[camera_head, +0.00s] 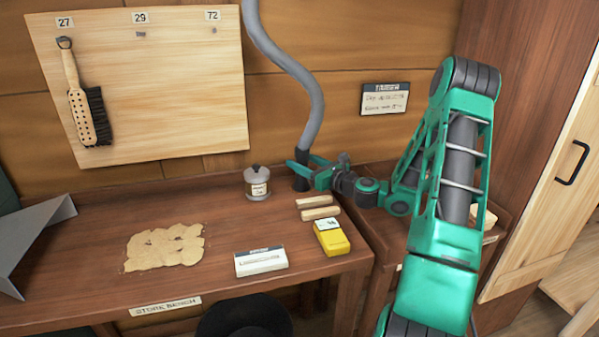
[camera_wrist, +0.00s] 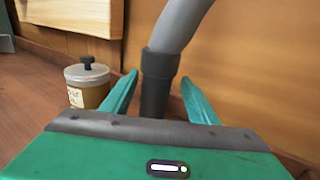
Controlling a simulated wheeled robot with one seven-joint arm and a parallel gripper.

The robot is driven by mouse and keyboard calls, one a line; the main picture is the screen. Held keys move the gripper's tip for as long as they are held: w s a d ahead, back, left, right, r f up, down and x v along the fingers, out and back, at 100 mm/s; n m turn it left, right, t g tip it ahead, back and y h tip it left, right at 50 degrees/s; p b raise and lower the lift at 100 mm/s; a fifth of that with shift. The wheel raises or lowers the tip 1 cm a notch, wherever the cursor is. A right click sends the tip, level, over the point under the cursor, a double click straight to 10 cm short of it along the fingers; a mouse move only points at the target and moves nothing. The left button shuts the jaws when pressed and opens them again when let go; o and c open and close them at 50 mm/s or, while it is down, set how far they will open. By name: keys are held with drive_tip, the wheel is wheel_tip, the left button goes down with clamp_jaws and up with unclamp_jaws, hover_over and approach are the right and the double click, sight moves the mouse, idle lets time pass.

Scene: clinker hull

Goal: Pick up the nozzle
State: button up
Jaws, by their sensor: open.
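The nozzle (camera_head: 301,183) is the dark end of a grey hose, standing near the back of the bench top. In the wrist view the black nozzle (camera_wrist: 156,88) rises between my fingers, with the grey hose running up from it. My gripper (camera_head: 306,166) is at the nozzle, with the green fingers on either side of it. In the wrist view my gripper (camera_wrist: 160,88) is open, with a gap beside the nozzle on each side. The nozzle's lower end is hidden behind the gripper body in the wrist view.
A lidded jar (camera_head: 257,184) stands just left of the nozzle. Wooden blocks (camera_head: 318,207), a yellow device (camera_head: 331,237) and a white box (camera_head: 261,261) lie in front. A sand-coloured patch (camera_head: 165,247) is at left. The wooden wall (camera_head: 340,130) is close behind.

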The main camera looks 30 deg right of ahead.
drive_tip(key=w, duration=0.2)
drive_tip(key=w+a, duration=0.1)
drive_tip(key=w, duration=0.1)
drive_tip(key=shift+a, duration=0.1)
drive_tip(key=c, duration=1.3)
drive_tip(key=shift+o, duration=0.2)
drive_tip(key=shift+r, duration=0.15)
